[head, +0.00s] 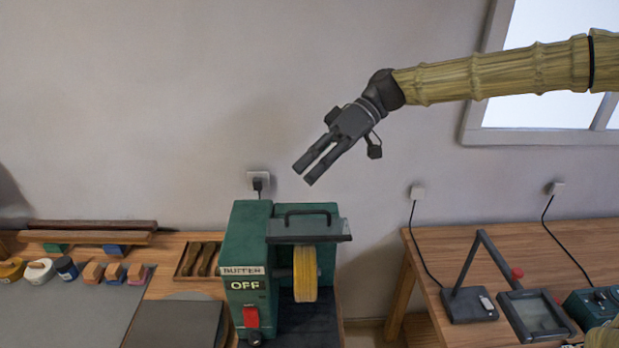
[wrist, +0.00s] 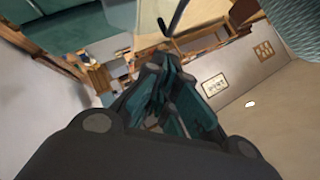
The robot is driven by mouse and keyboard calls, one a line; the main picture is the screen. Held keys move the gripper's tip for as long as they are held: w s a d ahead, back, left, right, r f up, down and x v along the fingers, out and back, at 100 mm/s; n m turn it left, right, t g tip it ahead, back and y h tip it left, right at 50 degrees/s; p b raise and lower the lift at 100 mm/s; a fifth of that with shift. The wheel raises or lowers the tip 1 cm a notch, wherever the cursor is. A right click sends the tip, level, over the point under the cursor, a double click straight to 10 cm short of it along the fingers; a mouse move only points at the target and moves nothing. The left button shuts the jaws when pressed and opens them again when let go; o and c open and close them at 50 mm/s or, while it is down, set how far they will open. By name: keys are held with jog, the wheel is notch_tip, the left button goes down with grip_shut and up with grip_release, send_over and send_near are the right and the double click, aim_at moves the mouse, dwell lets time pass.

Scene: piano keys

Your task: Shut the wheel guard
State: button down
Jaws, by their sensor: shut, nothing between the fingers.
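The green buffer machine (head: 250,240) stands on the left bench, with a label reading OFF and a red switch (head: 251,316) on its front. The wheel guard (head: 330,234) is a grey-green plate with a black handle (head: 306,212), raised level above the yellow wheel (head: 305,273). The wheel's front is exposed below it. My gripper (head: 304,174) is shut and empty. It hangs in the air above the guard, apart from the handle, with its fingers pointing down and left. In the wrist view my gripper (wrist: 167,95) also shows, its fingers close together.
A wall socket with a plug (head: 258,184) is behind the machine. Small blocks and jars lie on the left bench, beside a tray of tools (head: 198,262). A black hinged device (head: 470,302) stands on the right bench. The air around my gripper is clear.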

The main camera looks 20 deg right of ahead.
jog(key=shift+s+a+f+p, duration=0.2)
jog(key=shift+s+f+p, duration=0.1)
jog(key=shift+s, duration=0.2)
jog(key=shift+s+a+f+p, duration=0.2)
jog(key=shift+s+p, duration=0.1)
jog(key=shift+s, duration=0.2)
jog(key=shift+s+f+p, duration=0.2)
jog(key=shift+f+p, duration=0.25)
jog(key=shift+f, duration=0.45)
jog(key=shift+s+a+f, duration=0.1)
jog(key=shift+s, duration=0.15)
jog(key=shift+w+f, duration=0.15)
